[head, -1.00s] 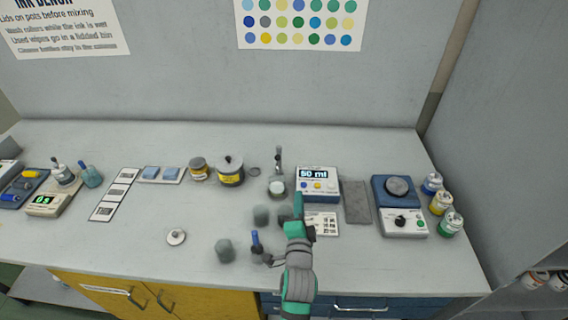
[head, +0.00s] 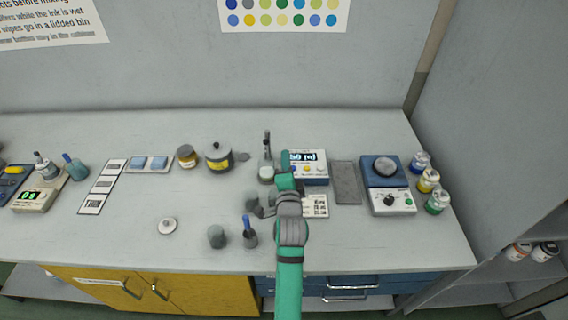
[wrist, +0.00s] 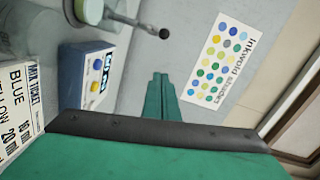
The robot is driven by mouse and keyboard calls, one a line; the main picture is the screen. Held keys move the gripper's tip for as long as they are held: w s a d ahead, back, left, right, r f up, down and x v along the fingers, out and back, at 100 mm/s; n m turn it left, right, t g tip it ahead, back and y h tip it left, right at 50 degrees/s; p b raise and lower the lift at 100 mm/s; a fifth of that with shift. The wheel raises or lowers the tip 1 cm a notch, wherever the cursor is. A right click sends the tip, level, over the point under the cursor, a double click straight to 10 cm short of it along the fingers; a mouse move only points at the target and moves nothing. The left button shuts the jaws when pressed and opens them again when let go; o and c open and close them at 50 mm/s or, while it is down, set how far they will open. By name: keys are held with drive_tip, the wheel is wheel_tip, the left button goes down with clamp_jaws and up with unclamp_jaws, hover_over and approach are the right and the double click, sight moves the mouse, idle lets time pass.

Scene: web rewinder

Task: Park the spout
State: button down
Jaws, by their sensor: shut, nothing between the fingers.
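The blue-and-white dispenser (head: 312,170) has a lit display and stands at mid-bench; it also shows in the wrist view (wrist: 88,75). Left of it rises a thin grey spout post (head: 267,146) with a dark end, over a pale-topped pot (head: 266,174). In the wrist view the spout arm (wrist: 135,22) ends in a dark round tip, beyond and left of my fingers. My gripper (head: 286,155) has teal fingers, together and empty, in front of the dispenser's left edge. In the wrist view the fingers (wrist: 161,80) appear apart from the spout.
A yellow-labelled pot (head: 218,157) is left of the post. A grey mat (head: 346,183) and a blue mixer (head: 388,185) are to the right.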

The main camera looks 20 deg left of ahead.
sight(268, 141)
drive_tip(key=shift+w+a+f, duration=0.2)
drive_tip(key=shift+w+a, duration=0.65)
drive_tip(key=shift+a, duration=0.15)
drive_tip(key=shift+w+a+f, duration=0.15)
drive_tip(key=shift+w+a, duration=0.65)
drive_tip(key=shift+a, duration=0.15)
drive_tip(key=shift+w+a+f, duration=0.2)
drive_tip(key=shift+w+a, duration=0.65)
drive_tip(key=shift+a, duration=0.15)
drive_tip(key=shift+s+a, duration=0.25)
drive_tip(key=shift+a, duration=0.4)
drive_tip(key=shift+r, duration=0.1)
